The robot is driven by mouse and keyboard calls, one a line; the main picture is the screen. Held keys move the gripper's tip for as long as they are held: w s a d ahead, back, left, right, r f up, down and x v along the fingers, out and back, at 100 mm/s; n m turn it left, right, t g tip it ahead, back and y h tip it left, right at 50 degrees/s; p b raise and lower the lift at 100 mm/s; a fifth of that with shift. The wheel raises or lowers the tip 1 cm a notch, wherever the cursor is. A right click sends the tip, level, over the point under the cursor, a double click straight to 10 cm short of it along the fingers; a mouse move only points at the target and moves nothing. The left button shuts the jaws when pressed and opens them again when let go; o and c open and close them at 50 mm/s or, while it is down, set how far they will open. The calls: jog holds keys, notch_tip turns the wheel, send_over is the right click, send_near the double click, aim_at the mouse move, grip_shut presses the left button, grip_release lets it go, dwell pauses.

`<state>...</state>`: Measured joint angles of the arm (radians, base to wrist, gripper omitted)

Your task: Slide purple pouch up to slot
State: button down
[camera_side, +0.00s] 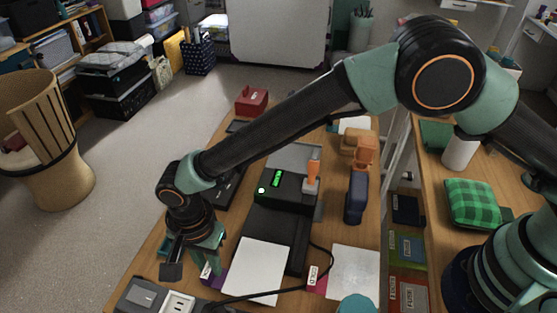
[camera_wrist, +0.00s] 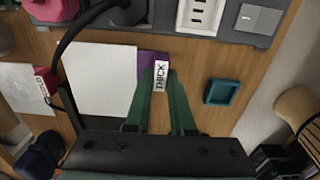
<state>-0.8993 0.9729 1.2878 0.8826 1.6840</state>
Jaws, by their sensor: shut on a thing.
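The purple pouch lies on the table as a white sheet (camera_side: 255,270) with a purple edge (camera_side: 217,277) on its left. In the wrist view its purple strip (camera_wrist: 150,64) and white sheet (camera_wrist: 100,78) show, with a label reading THICK. My gripper (camera_side: 212,264) is low at this edge; in the wrist view its green fingers (camera_wrist: 163,85) are shut on the labelled purple edge. The black laminator (camera_side: 288,193) with a green display and orange lever stands behind the pouch. Its black front tray (camera_side: 262,242) reaches toward the sheet. I cannot make out the slot.
A second white sheet (camera_side: 355,270) with a magenta edge and COLD label lies to the right. A black cord (camera_side: 250,296) runs around the sheet's front. A power strip (camera_side: 150,297) is at front left. A teal tray (camera_wrist: 221,92) sits beside my gripper. A navy and orange object (camera_side: 357,190) stands right of the laminator.

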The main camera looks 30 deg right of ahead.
jog(key=shift+w+d, duration=1.9)
jog(key=shift+w+d+f, duration=0.1)
jog(key=shift+w+d, duration=1.8)
jog(key=shift+d, duration=0.05)
dwell(2.2)
jog(key=c, duration=0.7)
grip_release()
notch_tip(320, 180, up, 12)
jog(key=shift+r, duration=0.1)
